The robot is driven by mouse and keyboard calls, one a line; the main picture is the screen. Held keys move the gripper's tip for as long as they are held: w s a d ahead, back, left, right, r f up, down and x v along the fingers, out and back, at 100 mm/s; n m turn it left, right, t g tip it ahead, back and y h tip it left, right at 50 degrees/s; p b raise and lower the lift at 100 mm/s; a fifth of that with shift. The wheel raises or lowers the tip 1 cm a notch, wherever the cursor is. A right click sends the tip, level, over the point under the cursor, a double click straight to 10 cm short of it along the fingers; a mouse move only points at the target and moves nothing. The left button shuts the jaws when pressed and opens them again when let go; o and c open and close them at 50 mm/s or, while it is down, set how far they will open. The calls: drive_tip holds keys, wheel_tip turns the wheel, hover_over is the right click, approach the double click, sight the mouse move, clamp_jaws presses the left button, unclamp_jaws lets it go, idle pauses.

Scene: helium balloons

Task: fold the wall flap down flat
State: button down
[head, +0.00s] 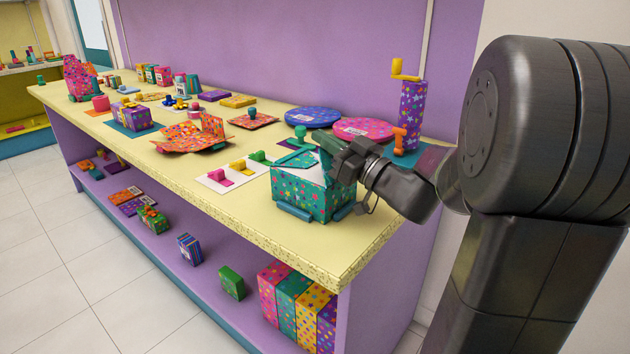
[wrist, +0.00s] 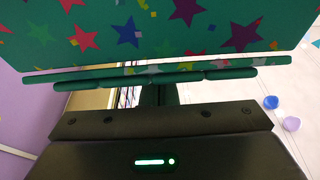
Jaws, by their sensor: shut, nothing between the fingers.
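A teal box (head: 308,200) with coloured stars stands near the right end of the yellow tabletop. Its top shows a teal flap (head: 294,161) lying slanted over the left side, and another teal panel (head: 326,168) stands up at the right, close to my gripper (head: 322,140). My gripper is shut and empty, above the box's right rear side. In the wrist view a green starry panel (wrist: 180,30) with a rod-like hinge along its lower edge fills the top, just beyond the shut fingers (wrist: 160,95). My gripper and wrist hide part of the box's right side.
A white card (head: 237,175) with small pink, yellow and green pieces lies left of the box. Blue (head: 313,116) and pink (head: 363,129) round boxes and a purple starry cylinder (head: 411,112) with a yellow crank stand behind. The tabletop in front of the box is clear.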

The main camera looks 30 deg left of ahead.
drive_tip(key=shift+a+f+b, duration=0.45)
drive_tip(key=shift+f+b, duration=0.15)
drive_tip(key=shift+b, duration=0.4)
drive_tip(key=shift+a, duration=0.25)
